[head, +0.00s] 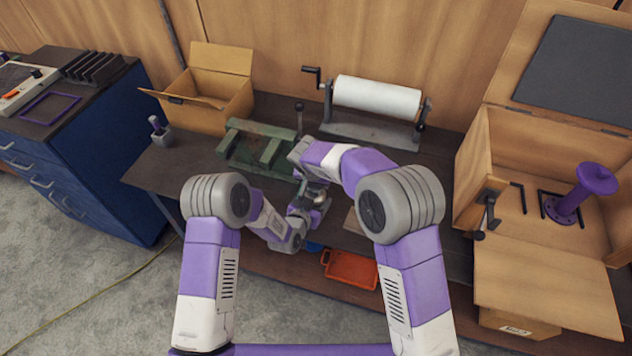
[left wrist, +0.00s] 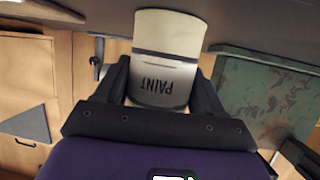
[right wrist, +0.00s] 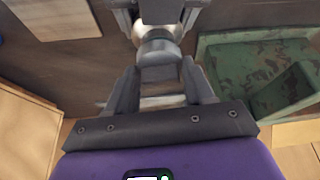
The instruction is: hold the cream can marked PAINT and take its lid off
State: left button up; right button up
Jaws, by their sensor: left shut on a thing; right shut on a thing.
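The cream can marked PAINT (left wrist: 168,40) sits between the two fingers of my left gripper (left wrist: 163,78), which is shut on its side. Its lettering and a dark band show in the left wrist view. In the right wrist view a round, dull metal lid (right wrist: 158,47) lies at the fingertips of my right gripper (right wrist: 160,72), which is shut on it. My left gripper's dark fingers show just beyond it. I cannot tell whether the lid is seated on the can or apart. In the head view my arms hide most of the can.
A green metal fixture (head: 245,150) lies just left of my grippers on the dark bench. A paper roll on a stand (head: 375,97) is behind. A cardboard box (head: 215,85) stands back left, an open wooden cabinet (head: 475,165) right.

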jog(key=shift+r, duration=0.15)
jog(key=shift+r, duration=1.9)
pick_arm(q)
jog(key=o, duration=1.6)
